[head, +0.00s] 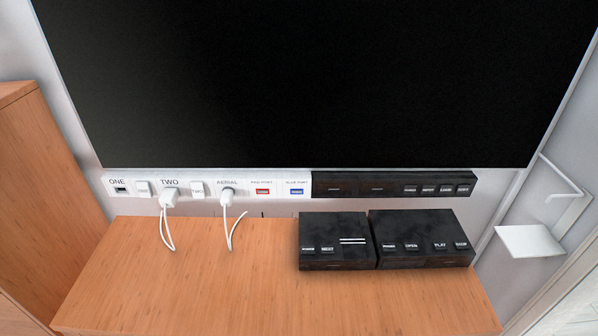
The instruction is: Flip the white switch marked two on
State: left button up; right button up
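A white panel (211,205) runs along the wall under the big black screen. On it, the word TWO stands above a socket with a white plug (169,197) in it. A white switch (197,189) sits just right of that plug, with small lettering that seems to read TWO. Another white switch (143,188) sits left of the plug, nearer the word ONE. I cannot tell whether either switch is on or off. Neither of my grippers is in view.
White cables hang from the TWO plug and the aerial plug (227,195) to the wooden top (180,290). Two black boxes with buttons (335,240) (420,238) stand at right. A black panel (393,184) continues the strip. A white bracket shelf (530,240) is far right. The front left top is clear.

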aim_at(197, 188)
jog(key=j+z, duration=0.25)
jog(key=j, duration=0.4)
jog(key=k+j+z, duration=0.1)
jog(key=j+z, duration=0.15)
jog(key=j, duration=0.4)
